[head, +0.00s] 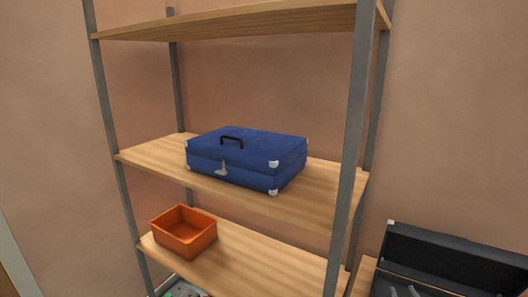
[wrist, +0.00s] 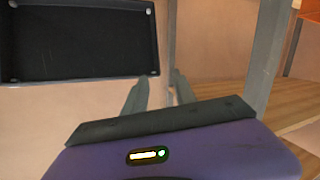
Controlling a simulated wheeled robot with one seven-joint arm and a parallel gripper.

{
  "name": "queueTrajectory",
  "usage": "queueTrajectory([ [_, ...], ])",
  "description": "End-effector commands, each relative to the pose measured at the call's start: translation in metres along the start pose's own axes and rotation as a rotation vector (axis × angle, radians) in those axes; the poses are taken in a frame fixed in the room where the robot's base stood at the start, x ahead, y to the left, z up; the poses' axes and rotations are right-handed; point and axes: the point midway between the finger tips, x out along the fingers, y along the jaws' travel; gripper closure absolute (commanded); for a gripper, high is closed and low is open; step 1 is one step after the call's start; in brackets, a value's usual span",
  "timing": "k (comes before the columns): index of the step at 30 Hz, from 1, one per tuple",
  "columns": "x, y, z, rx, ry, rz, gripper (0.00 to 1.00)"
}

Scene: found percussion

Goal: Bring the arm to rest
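My gripper (wrist: 161,86) shows in the wrist view as two grey fingers beyond its dark and purple housing. The fingers stand apart with a gap between them, and nothing is held there. Beyond them to the upper left is the dark inside of a black open case (wrist: 82,40). In the head view, two grey prongs show at the bottom right in front of this case (head: 450,262); I cannot tell whether they are my fingers. The rest of my arm is not clearly visible.
A metal-framed shelf unit with wooden boards (head: 150,153) stands left of the black case. A blue case (head: 245,157) lies on its middle board. An orange bin (head: 183,232) sits on the board below. A shelf post (wrist: 268,55) stands right of my fingers.

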Motion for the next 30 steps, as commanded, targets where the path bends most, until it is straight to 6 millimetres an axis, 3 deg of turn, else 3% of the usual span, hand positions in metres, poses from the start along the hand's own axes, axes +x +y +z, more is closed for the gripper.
queueTrajectory([
  [3, -0.05, -0.021, 0.016, 0.062, 0.056, -0.001, 0.67],
  [12, -0.178, -0.05, 0.027, 0.186, 0.174, -0.018, 0.67],
  [21, -0.303, -0.059, 0.024, 0.251, 0.222, -0.062, 0.67],
  [30, -0.406, -0.061, 0.024, 0.231, 0.157, -0.135, 0.67],
])
